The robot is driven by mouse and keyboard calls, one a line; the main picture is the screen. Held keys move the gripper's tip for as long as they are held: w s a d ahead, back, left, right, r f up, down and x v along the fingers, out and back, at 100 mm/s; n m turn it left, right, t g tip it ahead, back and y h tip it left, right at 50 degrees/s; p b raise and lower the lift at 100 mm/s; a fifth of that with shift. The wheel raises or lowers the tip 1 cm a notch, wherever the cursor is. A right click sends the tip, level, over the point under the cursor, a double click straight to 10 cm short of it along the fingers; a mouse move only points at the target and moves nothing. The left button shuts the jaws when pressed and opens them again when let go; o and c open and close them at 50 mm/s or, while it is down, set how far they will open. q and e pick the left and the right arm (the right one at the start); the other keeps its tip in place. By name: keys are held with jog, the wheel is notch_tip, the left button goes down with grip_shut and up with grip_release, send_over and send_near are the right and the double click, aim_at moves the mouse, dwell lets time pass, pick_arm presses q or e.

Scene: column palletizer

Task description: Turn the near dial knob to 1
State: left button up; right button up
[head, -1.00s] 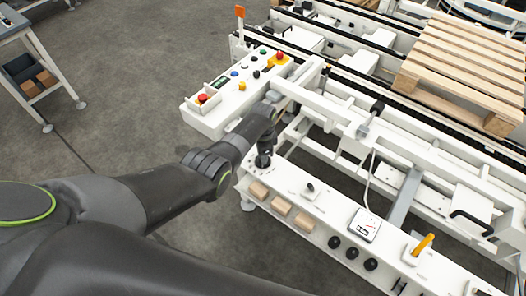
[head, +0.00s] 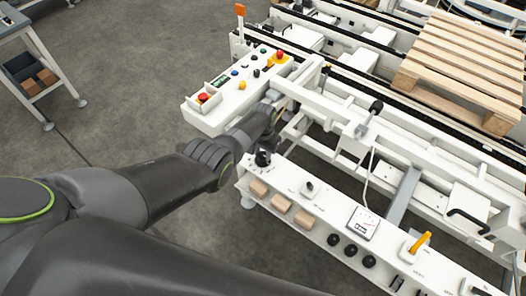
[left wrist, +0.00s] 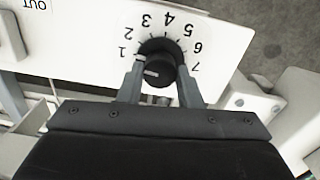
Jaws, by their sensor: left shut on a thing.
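The near dial knob (head: 263,158) is black and sits at the left end of the white front panel (head: 330,215). In the left wrist view the knob (left wrist: 160,68) stands inside a scale numbered 1 to 7, which appears upside down. Its white pointer line points left in that picture, towards the side of the 1 and slightly below the numeral. My left gripper (left wrist: 160,82) is shut on the knob, one finger on each side. In the head view my left gripper (head: 268,143) is partly hidden by its wrist. My right gripper is not in view.
A small switch (head: 309,188), a meter (head: 362,223), black buttons and a yellow-handled switch (head: 420,243) lie along the front panel. A button console (head: 240,92) stands behind my left arm. A wooden pallet (head: 465,65) lies on the conveyor at the back right.

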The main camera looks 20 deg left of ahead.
pick_arm(q)
jog(key=shift+n, duration=0.5)
jog(key=o, duration=1)
jog(key=shift+r+p, duration=0.35)
jog(key=shift+r, duration=0.1)
notch_tip(320, 180, up, 8)
jog(key=p, duration=0.3)
notch_tip(320, 180, up, 9)
send_over(263, 155)
jog(key=shift+w+f, duration=0.1)
jog(key=shift+f, duration=0.1)
jog(key=shift+a, duration=0.1)
